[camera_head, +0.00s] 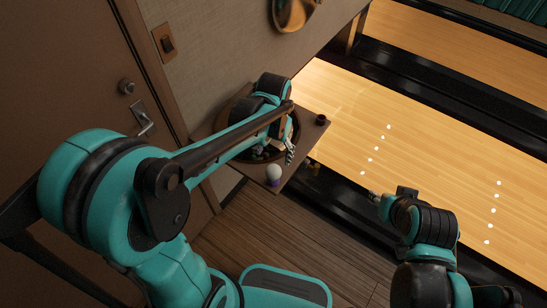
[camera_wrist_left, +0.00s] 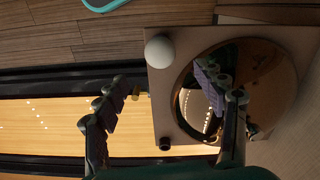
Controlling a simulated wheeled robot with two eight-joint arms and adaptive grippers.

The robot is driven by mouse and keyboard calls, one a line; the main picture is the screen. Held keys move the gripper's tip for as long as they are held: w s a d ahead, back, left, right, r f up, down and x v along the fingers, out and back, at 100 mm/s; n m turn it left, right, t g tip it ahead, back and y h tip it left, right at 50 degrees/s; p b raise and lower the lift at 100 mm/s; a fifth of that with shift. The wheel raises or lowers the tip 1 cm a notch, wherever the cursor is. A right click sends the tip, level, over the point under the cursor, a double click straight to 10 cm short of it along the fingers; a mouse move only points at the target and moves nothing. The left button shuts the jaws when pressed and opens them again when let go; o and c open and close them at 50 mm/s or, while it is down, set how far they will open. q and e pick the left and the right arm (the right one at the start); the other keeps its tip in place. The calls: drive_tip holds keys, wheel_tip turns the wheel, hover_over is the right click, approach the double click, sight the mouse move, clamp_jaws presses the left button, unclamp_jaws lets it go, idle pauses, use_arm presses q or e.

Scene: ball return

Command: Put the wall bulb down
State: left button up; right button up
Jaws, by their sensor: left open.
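A white round bulb (camera_head: 274,172) with a purple base stands at the near corner of a small table (camera_head: 300,150). In the left wrist view the bulb (camera_wrist_left: 159,49) shows at the table's corner, beside a round bronze-rimmed dish, with its base hidden. My left gripper (camera_head: 289,149) is over the table, just beyond the bulb and apart from it. In the left wrist view my left gripper (camera_wrist_left: 163,92) has its fingers wide apart with nothing between them. My right gripper (camera_head: 375,195) is at the lower right, small and partly hidden, away from the table; its jaws are unclear.
The round dish (camera_wrist_left: 178,80) takes up much of the table. A small dark cup (camera_head: 322,119) stands at the table's far corner. A bronze round fixture (camera_head: 293,12) is on the wall. A door with a handle (camera_head: 143,118) is at left; lanes (camera_head: 440,150) lie right.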

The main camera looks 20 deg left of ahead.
use_arm(q)
drive_tip(key=s+a+r+n+t, duration=0.1)
drive_tip(key=s+a+r+t, duration=0.1)
drive_tip(key=s, duration=0.3)
drive_tip(key=s+a+r+n+t, duration=0.1)
drive_tip(key=s+a+r+t, duration=0.1)
drive_tip(key=s+r+t, duration=0.2)
drive_tip(key=shift+s+a+r+t, duration=0.35)
drive_tip(key=shift+s+t, duration=0.25)
drive_tip(key=shift+s, duration=0.05)
drive_tip(key=shift+f+b, duration=0.4)
drive_tip(key=shift+f, duration=0.05)
idle(2.8)
